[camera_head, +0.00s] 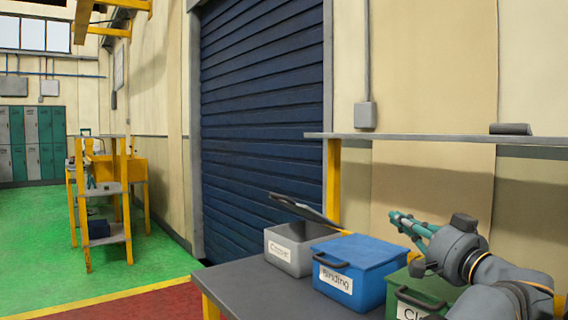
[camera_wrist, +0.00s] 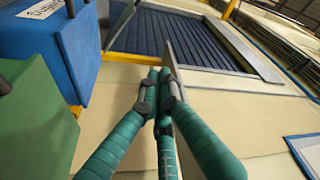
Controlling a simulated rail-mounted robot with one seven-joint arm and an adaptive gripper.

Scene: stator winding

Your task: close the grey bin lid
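The grey bin (camera_head: 301,263) stands on the bench at the left end of a row of bins, with a white label on its front. Its dark grey lid (camera_head: 302,208) is open, tilted up above the bin with its left end higher. My gripper (camera_head: 396,217) has teal fingers and points left, above and behind the green bin, well right of the lid. In the wrist view, the fingertips of my gripper (camera_wrist: 159,76) come together, with nothing visible held between them. I cannot clearly make out the grey bin in that view.
The blue bin (camera_head: 376,264), lid down, stands between the grey bin and my gripper; it also shows in the wrist view (camera_wrist: 92,55). The green bin (camera_head: 374,298) is nearest my arm. A shelf (camera_head: 430,138) runs above, on a yellow post (camera_head: 333,180). The bench's left end (camera_head: 240,285) is clear.

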